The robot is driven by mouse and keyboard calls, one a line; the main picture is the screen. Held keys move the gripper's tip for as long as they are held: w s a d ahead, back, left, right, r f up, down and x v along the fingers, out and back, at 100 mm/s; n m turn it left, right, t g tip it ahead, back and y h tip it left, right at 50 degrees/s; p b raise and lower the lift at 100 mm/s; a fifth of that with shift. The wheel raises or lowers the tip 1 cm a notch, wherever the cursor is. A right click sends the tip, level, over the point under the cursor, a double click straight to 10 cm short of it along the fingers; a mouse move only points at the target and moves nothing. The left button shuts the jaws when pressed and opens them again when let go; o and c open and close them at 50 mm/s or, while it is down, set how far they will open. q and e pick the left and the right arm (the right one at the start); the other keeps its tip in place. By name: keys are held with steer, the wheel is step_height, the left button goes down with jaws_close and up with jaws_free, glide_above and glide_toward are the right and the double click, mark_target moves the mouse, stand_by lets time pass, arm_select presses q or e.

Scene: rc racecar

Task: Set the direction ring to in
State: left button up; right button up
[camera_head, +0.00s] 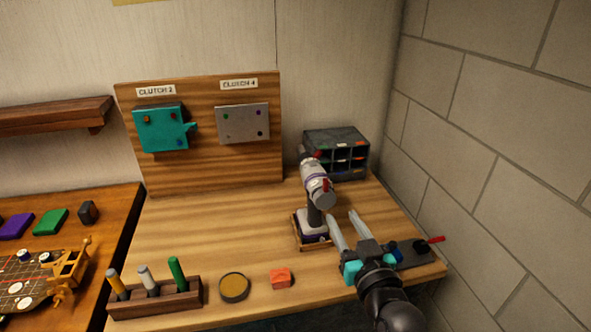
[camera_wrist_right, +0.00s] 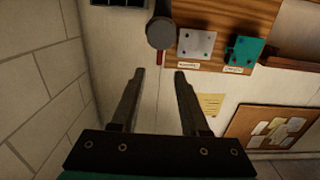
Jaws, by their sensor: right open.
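A white and grey power driver (camera_head: 313,176) with a purple band and a dark grip stands upright in a small wooden holder (camera_head: 297,232) on the bench. Its dark round end points toward me, with small red parts beside it and at the far end. I cannot tell which part is the direction ring or how it is set. My right gripper (camera_head: 342,214) is open and empty, just right of the driver's grip and apart from it. In the right wrist view the driver's round end (camera_wrist_right: 160,33) shows beyond the open fingers (camera_wrist_right: 159,74). My left gripper is not in view.
A wooden panel (camera_head: 210,170) with teal and grey plates stands behind. A dark drawer cabinet (camera_head: 345,145) is at the back right, near the block wall. A marker rack (camera_head: 180,300), round tin (camera_head: 234,287) and orange block (camera_head: 281,278) line the front. The bench middle is clear.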

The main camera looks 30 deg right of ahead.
mark_target(325, 179)
steer(key=x, duration=0.5)
steer(key=r+x, duration=0.1)
steer(key=x, duration=0.4)
steer(key=r+x, duration=0.1)
steer(key=x, duration=0.4)
steer(key=shift+w, duration=0.1)
jaws_close()
stand_by(0.5)
